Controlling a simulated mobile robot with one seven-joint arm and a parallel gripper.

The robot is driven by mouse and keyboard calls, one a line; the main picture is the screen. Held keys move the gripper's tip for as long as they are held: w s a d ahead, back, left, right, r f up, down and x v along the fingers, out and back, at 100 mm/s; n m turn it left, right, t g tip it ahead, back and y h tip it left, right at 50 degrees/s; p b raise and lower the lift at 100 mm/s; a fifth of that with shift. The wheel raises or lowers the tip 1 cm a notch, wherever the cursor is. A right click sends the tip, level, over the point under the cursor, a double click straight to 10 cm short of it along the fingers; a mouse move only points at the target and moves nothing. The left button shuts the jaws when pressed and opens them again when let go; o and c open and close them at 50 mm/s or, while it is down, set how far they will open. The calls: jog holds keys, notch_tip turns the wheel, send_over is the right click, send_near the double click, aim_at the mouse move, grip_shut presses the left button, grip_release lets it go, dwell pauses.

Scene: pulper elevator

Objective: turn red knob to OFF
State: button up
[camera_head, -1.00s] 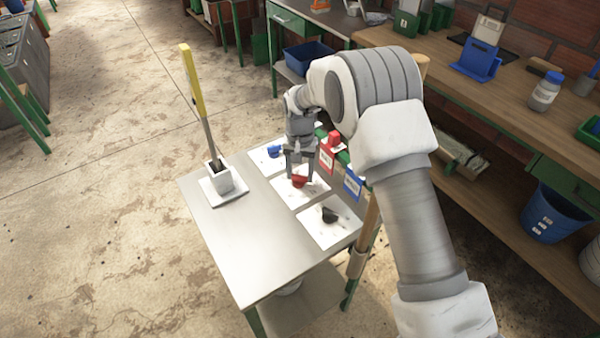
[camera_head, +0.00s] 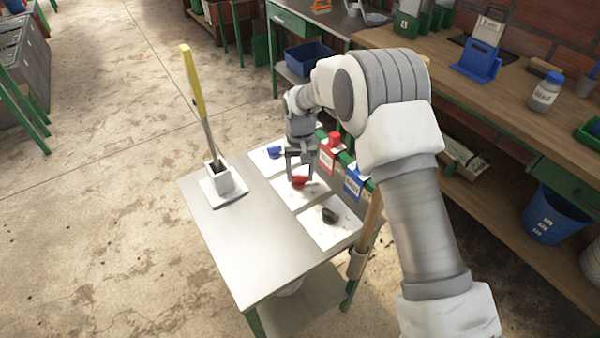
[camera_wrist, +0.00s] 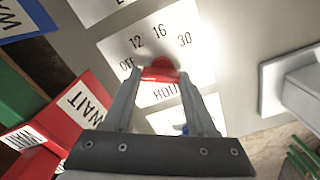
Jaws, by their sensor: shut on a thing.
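The red knob (camera_head: 299,182) sits on the middle white plate of the grey metal table. In the wrist view the red knob (camera_wrist: 158,75) lies between my gripper's (camera_wrist: 160,80) two fingers, which are closed on it. Around it are printed the marks OFF, 12, 16 and 30, with partly covered lettering that starts HOU below. OFF is at the knob's left in that view. Which mark the knob points at cannot be told, as the fingers hide part of it. My gripper (camera_head: 300,172) reaches down onto the knob in the head view.
A blue knob (camera_head: 274,152) and a black knob (camera_head: 330,215) sit on the neighbouring plates. Red and blue tags (camera_head: 354,182) stand along the table's right edge. A white holder (camera_head: 222,180) with a yellow-handled tool stands at left. The table's front is clear.

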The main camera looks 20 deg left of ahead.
jog(key=o, duration=1.4)
jog(key=shift+c, duration=0.2)
notch_tip(320, 180, up, 18)
jog(key=p, duration=0.2)
jog(key=shift+f, duration=0.25)
